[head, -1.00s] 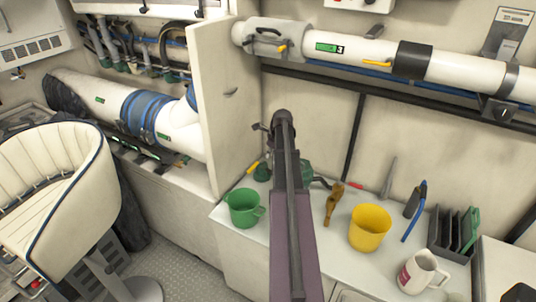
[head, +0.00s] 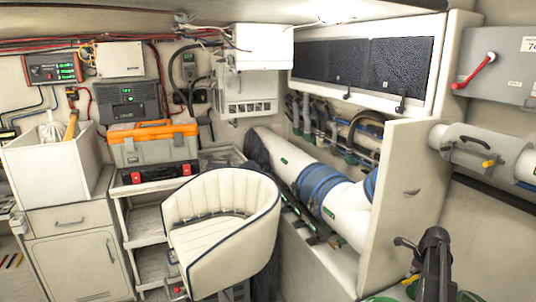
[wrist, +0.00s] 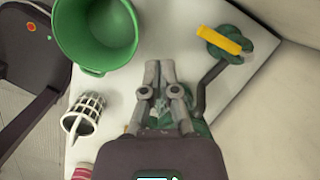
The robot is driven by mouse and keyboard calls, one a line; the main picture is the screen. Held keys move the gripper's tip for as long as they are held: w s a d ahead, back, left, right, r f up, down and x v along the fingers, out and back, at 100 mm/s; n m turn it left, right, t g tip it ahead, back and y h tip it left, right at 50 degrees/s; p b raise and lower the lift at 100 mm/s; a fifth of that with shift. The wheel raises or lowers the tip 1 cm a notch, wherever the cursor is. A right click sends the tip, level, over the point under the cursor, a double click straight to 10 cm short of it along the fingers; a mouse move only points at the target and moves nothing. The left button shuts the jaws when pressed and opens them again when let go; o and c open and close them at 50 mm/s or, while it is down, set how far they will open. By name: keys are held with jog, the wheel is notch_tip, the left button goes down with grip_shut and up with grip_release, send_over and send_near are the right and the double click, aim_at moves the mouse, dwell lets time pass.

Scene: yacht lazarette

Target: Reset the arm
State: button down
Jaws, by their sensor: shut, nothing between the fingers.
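My gripper (wrist: 160,72) shows in the wrist view with its two fingers close together, shut and empty. In the head view, a dark part of my arm (head: 436,262) stands at the lower right, in front of the cream panel.
A white slotted basket (wrist: 84,114) lies left of my gripper. In the head view, a cream swivel chair (head: 220,215) stands mid-floor, with an orange and grey toolbox (head: 152,145) behind it. A cream partition (head: 395,190) and white pipe (head: 345,205) are near my arm.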

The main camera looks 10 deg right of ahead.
jog(key=s+a+n+g, duration=0.1)
jog(key=s+a+n, duration=0.2)
jog(key=a+n, duration=0.6)
jog(key=s+a+n+h, duration=0.1)
jog(key=s+a+n, duration=0.2)
jog(key=a+n, duration=0.6)
jog(key=s+a+n+g, duration=0.1)
jog(key=s+a+n, duration=0.2)
jog(key=a+n, duration=0.6)
jog(key=a, duration=1.6)
jog(key=shift+s+a+f+n+g, duration=0.3)
jog(key=shift+a, duration=0.05)
